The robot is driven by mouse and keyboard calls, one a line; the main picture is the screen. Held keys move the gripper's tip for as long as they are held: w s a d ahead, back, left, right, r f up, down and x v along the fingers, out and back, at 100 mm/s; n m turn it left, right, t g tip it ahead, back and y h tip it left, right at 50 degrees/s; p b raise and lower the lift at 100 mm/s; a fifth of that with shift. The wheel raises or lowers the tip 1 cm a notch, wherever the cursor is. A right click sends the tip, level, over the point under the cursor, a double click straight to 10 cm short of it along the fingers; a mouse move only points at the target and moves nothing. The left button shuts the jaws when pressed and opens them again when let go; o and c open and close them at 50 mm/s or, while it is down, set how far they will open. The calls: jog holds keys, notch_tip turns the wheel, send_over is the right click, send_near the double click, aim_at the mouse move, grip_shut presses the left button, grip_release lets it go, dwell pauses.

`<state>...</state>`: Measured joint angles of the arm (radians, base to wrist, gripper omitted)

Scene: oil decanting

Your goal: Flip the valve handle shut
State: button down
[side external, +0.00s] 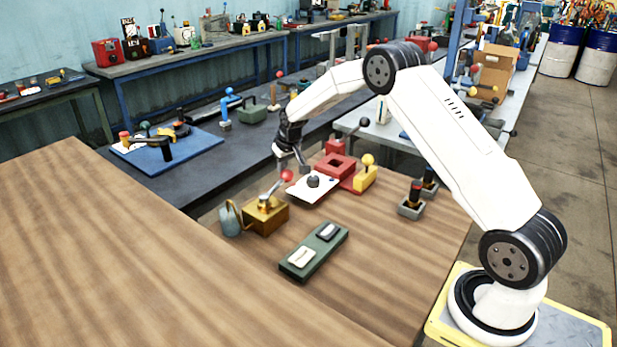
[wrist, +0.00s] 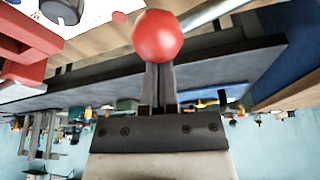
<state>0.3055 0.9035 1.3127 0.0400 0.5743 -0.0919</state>
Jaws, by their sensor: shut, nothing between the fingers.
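The valve (side external: 266,216) is a brass-coloured block on the wooden table, with a metal handle (side external: 273,188) that slants up to the right. The handle ends in a red ball (side external: 287,175). In the wrist view the red ball (wrist: 158,36) is large and sits at the tips of my fingers, hiding their ends. My gripper (side external: 303,166) points down just right of the ball and above it in the side view. Its fingers (wrist: 159,80) are together and empty. I cannot tell whether they touch the ball.
A grey-blue jug (side external: 229,218) stands left of the valve. A white plate with a dark knob (side external: 313,181), a red block (side external: 335,166) and a yellow lever (side external: 366,174) lie to the right. A green box (side external: 314,251) is in front. The left tabletop is bare.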

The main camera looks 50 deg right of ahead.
jog(key=shift+s+d+m, duration=0.1)
jog(key=shift+s+m, duration=0.35)
jog(key=shift+m, duration=0.05)
jog(key=s+a+m+g+h, duration=0.3)
jog(key=s+a+m, duration=0.5)
jog(key=s+m, duration=0.3)
jog(key=shift+s+a+m+g, duration=0.2)
jog(key=shift+m+g, duration=0.4)
jog(key=shift+m, duration=1.7)
jog(key=shift+d, duration=0.15)
